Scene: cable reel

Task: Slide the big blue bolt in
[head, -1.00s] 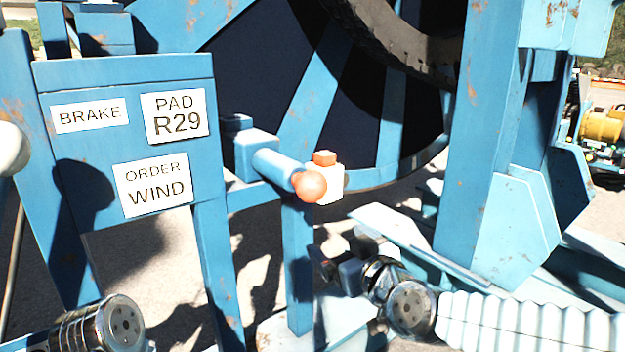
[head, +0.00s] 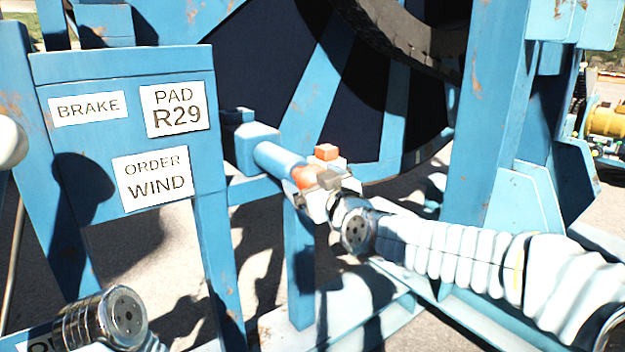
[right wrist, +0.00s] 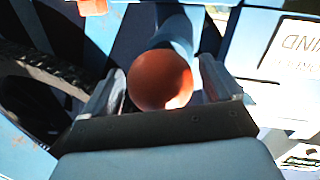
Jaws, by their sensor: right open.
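The big blue bolt (head: 278,160) is a thick blue bar sticking out of a blue block on the frame. It ends in an orange ball knob (head: 305,177), which shows large in the right wrist view (right wrist: 160,79). My right gripper (head: 318,188) is open at the knob, and it also shows in the right wrist view (right wrist: 163,85) with one finger on each side of the ball. I cannot tell whether the fingers touch it. The gripper partly hides the knob in the head view. A metal wrist of my left arm shows at the bottom left, its gripper out of sight.
A small orange-topped block (head: 327,152) stands just beside the knob. A blue panel (head: 120,75) with BRAKE, PAD R29 and ORDER WIND signs is at the left. The big reel (head: 310,95) is behind. A thick blue upright (head: 485,120) stands to the right.

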